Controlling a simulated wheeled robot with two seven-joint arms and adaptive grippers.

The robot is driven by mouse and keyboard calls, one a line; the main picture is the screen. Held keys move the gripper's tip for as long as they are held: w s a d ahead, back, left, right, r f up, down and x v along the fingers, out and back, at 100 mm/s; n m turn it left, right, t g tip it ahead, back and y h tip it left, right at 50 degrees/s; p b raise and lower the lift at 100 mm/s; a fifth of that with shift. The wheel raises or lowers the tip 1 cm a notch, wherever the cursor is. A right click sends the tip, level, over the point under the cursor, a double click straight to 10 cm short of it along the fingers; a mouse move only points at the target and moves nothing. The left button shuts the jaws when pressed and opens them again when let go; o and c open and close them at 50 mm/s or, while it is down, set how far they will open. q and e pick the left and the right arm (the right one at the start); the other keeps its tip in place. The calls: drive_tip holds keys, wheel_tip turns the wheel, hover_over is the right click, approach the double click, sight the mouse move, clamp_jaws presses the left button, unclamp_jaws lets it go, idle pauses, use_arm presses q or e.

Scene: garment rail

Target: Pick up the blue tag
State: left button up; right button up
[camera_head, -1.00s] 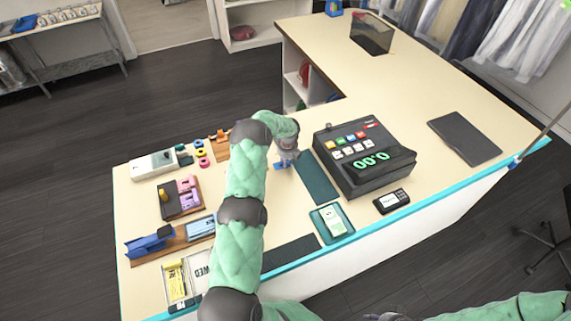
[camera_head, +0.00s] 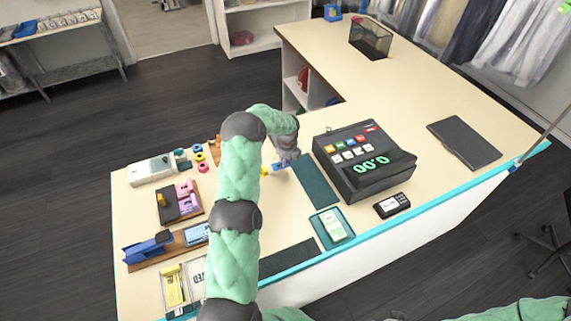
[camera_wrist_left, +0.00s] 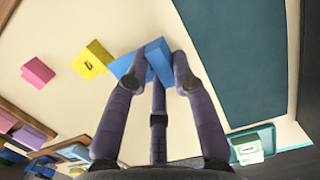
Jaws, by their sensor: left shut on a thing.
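The blue tag (camera_wrist_left: 158,60) is a small blue piece with a flat part and a raised block, between the fingers of my left gripper (camera_wrist_left: 158,72) in the left wrist view. In the head view the blue tag (camera_head: 278,165) shows just beside the fingertips of my left gripper (camera_head: 284,160), above the cream counter. The fingers are closed on it. Whether it is clear of the counter I cannot tell. My right gripper is not visible; only part of my right arm shows at the bottom right.
A yellow tag (camera_wrist_left: 92,60) and a pink tag (camera_wrist_left: 38,71) lie nearby. A dark teal mat (camera_head: 316,181) is just right of my gripper, with the black cash register (camera_head: 370,190) beyond it. Trays and stationery fill the counter's left end. The far right counter is mostly clear.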

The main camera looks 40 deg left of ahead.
use_arm(q)
drive_tip(key=s+d+r+p, duration=0.1)
drive_tip(key=s+d+r, duration=0.2)
drive_tip(key=s+r, duration=0.2)
drive_tip(key=s+d+r+p, duration=0.2)
drive_tip(key=s+d+r, duration=0.2)
drive_tip(key=r, duration=0.4)
drive_tip(key=shift+s+r, duration=0.15)
drive_tip(key=shift+s, duration=0.55)
idle(0.3)
